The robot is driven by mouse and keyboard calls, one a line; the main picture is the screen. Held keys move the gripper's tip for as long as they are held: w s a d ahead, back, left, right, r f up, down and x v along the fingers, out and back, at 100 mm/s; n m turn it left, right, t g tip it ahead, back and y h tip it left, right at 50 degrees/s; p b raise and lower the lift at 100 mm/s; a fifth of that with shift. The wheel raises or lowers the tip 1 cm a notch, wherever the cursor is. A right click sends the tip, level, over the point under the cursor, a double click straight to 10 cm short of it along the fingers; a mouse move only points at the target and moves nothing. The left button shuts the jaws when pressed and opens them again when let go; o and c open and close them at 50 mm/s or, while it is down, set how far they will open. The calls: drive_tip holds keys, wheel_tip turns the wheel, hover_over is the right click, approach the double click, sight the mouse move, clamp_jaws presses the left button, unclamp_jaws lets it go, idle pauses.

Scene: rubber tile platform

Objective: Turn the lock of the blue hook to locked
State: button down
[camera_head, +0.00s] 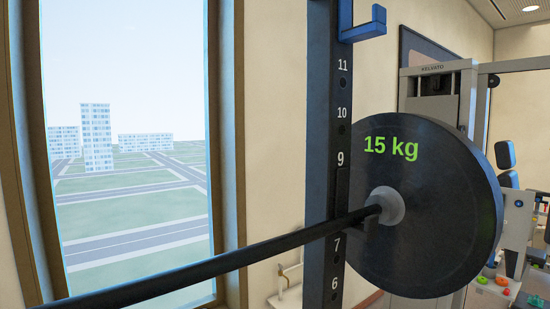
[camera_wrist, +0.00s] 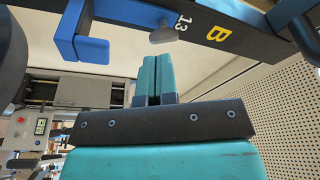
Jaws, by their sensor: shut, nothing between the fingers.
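The blue hook (camera_head: 360,27) is on the dark numbered post (camera_head: 334,200), above number 11, at the top of the head view. In the wrist view the blue hook (camera_wrist: 82,42) is at the upper left, on the post that carries "13" and a yellow "B". A grey knob or lever (camera_wrist: 166,33) sticks out of the post beside the "13"; it may be the lock, but its setting is unclear. My gripper (camera_wrist: 153,60) shows teal fingers, shut and empty, just below the grey piece in the picture. A gap in depth cannot be judged. My gripper is not in the head view.
A black barbell (camera_head: 230,259) with a round "15 kg" plate (camera_head: 435,205) crosses the post near numbers 7 and 9. A window (camera_head: 130,160) is at the left. A grey machine (camera_head: 425,85) stands behind the plate. A perforated panel (camera_wrist: 275,100) is at the right of the wrist view.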

drive_tip(key=a+p+x, duration=0.1)
drive_tip(key=x, duration=0.5)
drive_tip(key=shift+a+f, duration=0.15)
drive_tip(key=shift+f, duration=0.55)
drive_tip(key=shift+w+d+r, duration=0.25)
drive_tip(key=shift+d+r, duration=0.05)
drive_tip(key=shift+r, duration=0.15)
idle(0.8)
drive_tip(key=shift+s+a+r, duration=0.2)
drive_tip(key=shift+a+r, duration=0.05)
drive_tip(key=shift+r, duration=0.35)
idle(0.5)
drive_tip(key=shift+s+a+f, duration=0.1)
drive_tip(key=shift+a, duration=0.05)
drive_tip(key=shift+d+r+b+v, duration=0.15)
drive_tip(key=shift+b+v, duration=0.15)
drive_tip(key=shift+v, duration=0.7)
drive_tip(key=shift+d+r+b+v, duration=0.15)
drive_tip(key=shift+b+v, duration=0.2)
drive_tip(key=shift+v, duration=0.6)
drive_tip(key=shift+d+r+b+v, duration=0.15)
drive_tip(key=shift+b+v, duration=0.15)
drive_tip(key=shift+v, duration=0.7)
